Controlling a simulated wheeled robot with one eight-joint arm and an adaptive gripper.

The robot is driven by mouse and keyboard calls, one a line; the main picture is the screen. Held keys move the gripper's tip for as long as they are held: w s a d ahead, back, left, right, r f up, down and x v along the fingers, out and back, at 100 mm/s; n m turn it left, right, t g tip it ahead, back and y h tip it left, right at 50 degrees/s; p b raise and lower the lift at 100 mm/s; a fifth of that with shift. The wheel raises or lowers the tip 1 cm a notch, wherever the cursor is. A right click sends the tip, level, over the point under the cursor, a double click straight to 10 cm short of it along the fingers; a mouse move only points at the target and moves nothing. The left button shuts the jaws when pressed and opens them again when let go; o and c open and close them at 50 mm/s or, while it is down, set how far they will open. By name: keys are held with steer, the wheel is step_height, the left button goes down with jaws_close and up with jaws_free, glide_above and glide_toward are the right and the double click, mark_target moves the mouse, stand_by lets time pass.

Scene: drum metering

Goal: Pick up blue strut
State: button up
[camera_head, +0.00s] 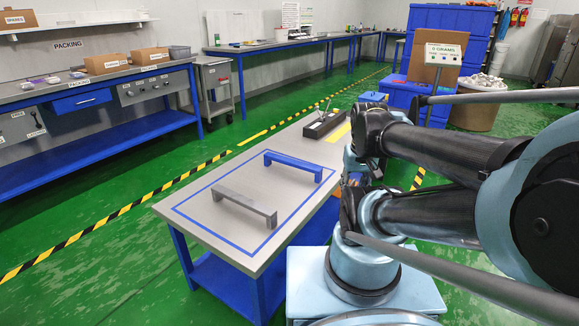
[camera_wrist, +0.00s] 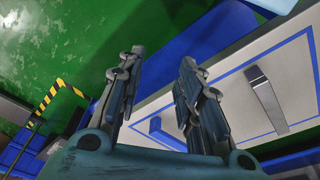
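The blue strut (camera_head: 293,163) lies on the grey work table, inside the blue outlined rectangle, as a long low bar with a short leg at each end. A grey strut (camera_head: 244,203) of similar shape lies on its near left side. In the wrist view my gripper (camera_wrist: 162,58) is open, its two fingers spread with nothing between the tips. The grey strut (camera_wrist: 265,98) shows right of the fingers. My gripper is apart from both struts.
The work table (camera_head: 190,205) has bare room around the struts. A dark tray (camera_head: 324,125) with small tools stands at its far end. A sign reading 0 GRAMS (camera_head: 443,54) stands near blue crates (camera_head: 447,25). A packing bench (camera_head: 95,85) stands at the left, across clear green floor.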

steer(key=shift+o, duration=1)
steer(key=o, duration=0.4)
steer(key=shift+s+r, duration=0.25)
steer(key=shift+s, duration=0.05)
steer(key=shift+c, duration=0.2)
steer(key=w+a+r+n+y, duration=0.1)
steer(key=w+a+r+n, duration=0.3)
steer(key=w, duration=0.6)
steer(key=n+y, duration=0.3)
steer(key=n, duration=0.5)
glide_above(293, 161)
steer(key=s+d, duration=0.3)
steer(key=d, duration=0.2)
step_height(293, 161, down, 5)
steer(key=x, duration=1.1)
steer(key=shift+d, duration=0.1)
steer(key=shift+x, duration=2.6)
